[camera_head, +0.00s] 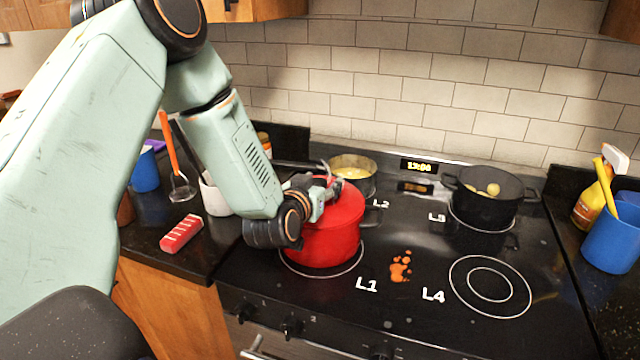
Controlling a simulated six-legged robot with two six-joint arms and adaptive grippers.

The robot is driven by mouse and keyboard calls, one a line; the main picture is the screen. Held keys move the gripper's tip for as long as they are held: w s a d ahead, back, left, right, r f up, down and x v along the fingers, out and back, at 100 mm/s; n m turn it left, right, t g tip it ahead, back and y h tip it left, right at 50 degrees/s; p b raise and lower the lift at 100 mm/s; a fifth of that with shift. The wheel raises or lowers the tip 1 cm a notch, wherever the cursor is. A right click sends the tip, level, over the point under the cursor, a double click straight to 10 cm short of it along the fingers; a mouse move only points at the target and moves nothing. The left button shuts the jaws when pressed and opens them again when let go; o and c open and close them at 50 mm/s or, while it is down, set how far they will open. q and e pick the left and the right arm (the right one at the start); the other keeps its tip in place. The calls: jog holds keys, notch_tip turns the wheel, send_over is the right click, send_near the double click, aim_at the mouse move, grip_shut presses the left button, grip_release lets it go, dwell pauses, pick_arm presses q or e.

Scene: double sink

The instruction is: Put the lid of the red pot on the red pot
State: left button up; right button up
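The red pot (325,245) stands on the front left burner, marked L1. A red top surface, which looks like its lid (346,205), covers the pot; I see no open rim. I cannot tell whether the lid is fully seated, because my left arm covers the pot's left and upper side. My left gripper (328,185) is at the top of the lid, by where a knob would be. Its fingertips are small and partly hidden, so I cannot tell whether they hold the lid. My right gripper is not in view.
A pan with yellow food (352,165) is behind the red pot at L2. A black pot (485,205) stands at L3. Burner L4 (490,286) is empty, beside an orange spill (401,267). A red-and-white item (181,234) lies on the left counter.

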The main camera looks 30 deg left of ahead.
pick_arm(q)
jog(key=shift+s+d+r, duration=0.1)
jog(key=shift+s+a, duration=0.2)
jog(key=shift+a, duration=0.1)
jog(key=shift+s, duration=0.25)
jog(key=p+v, duration=0.1)
jog(key=v, duration=1)
jog(key=shift+d, duration=0.3)
jog(key=shift+a, duration=0.15)
